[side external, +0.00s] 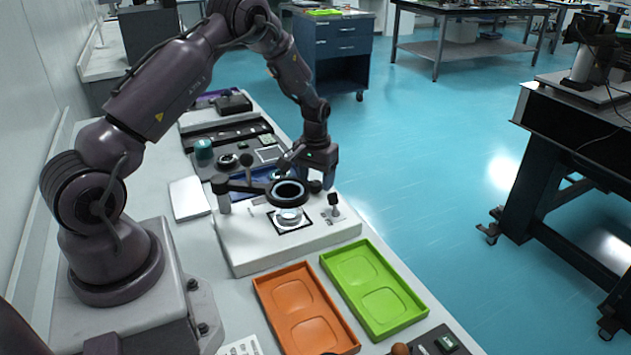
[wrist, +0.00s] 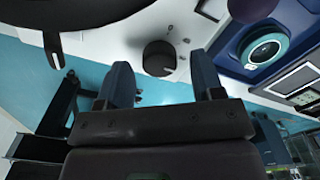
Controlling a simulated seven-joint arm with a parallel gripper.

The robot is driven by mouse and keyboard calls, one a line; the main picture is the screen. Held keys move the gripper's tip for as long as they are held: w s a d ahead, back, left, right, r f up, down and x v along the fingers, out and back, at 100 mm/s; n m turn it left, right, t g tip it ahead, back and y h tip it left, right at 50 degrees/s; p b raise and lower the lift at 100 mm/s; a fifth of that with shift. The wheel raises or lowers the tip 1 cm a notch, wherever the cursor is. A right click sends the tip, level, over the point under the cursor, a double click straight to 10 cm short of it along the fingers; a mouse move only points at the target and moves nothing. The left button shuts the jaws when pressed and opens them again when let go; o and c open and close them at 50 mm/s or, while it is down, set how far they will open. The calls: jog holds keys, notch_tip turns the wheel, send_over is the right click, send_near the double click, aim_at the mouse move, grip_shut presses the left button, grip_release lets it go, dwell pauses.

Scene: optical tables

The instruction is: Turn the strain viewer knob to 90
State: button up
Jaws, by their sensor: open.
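The strain viewer has a white base (side external: 248,256) with a black ring (side external: 288,194) held over a clear round piece (side external: 289,216). A small dark knob (side external: 334,199) stands at the right of the base in the side view. My gripper (side external: 314,176) is above the back right part of the viewer, pointing down. In the wrist view, my gripper (wrist: 162,76) is open, with nothing between its blue fingers. A black round knob (wrist: 159,58) shows just beyond the gap between the fingertips, apart from them. Its setting cannot be read. The ring's edge (wrist: 85,14) is at upper left.
An orange tray (side external: 266,291) and a green tray (side external: 334,276) lie in front of the viewer. A blue device with a round dial (wrist: 264,50) is at right in the wrist view. A white pad (side external: 189,198) lies left of the viewer. The teal floor is beyond the table edge.

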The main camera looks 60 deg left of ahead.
aim_at(316, 182)
notch_tip(316, 182, up, 12)
dwell(0.3)
jog(key=shift+f, duration=0.1)
